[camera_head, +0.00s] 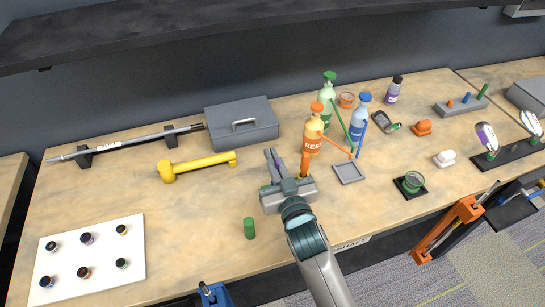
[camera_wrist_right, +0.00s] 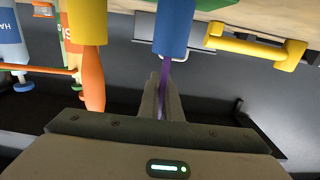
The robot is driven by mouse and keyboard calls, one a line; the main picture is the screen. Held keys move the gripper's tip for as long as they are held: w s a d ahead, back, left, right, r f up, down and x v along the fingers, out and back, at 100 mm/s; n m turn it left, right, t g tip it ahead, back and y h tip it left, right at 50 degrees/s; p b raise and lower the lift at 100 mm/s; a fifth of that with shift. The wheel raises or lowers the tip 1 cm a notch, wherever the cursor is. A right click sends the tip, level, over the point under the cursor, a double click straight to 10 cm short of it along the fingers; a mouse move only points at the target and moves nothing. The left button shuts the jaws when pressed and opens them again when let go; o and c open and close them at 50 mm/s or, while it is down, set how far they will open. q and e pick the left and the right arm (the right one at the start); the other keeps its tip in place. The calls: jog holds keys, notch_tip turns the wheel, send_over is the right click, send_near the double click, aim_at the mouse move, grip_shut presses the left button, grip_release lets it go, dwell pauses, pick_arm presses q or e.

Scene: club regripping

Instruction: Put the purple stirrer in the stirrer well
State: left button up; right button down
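My right gripper (camera_head: 288,165) is over the middle of the table. Its fingers show close together in the right wrist view (camera_wrist_right: 163,95), with the thin purple stirrer (camera_wrist_right: 164,68) between them. A sliver of purple (camera_head: 281,161) shows between the fingers in the head view. The stirrer meets a blue cylinder (camera_wrist_right: 175,25) in the wrist view; I cannot tell whether it is inside it or behind it. That cylinder is hidden by my gripper in the head view. I cannot tell for sure which thing is the stirrer well. My left gripper is not in view.
An orange stick (camera_head: 305,163) stands close beside my right gripper, by a yellow cylinder (camera_wrist_right: 86,20). A green cylinder (camera_head: 250,228) stands nearer the front edge. Bottles (camera_head: 312,130) stand behind, a yellow mallet (camera_head: 200,164) lies left, and a grey tray (camera_head: 337,170) lies right.

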jog(key=c, duration=2)
grip_release()
jog(key=shift+s, duration=0.1)
jog(key=shift+b+v, duration=1.4)
jog(key=shift+v, duration=4.5)
jog(key=shift+r, duration=0.15)
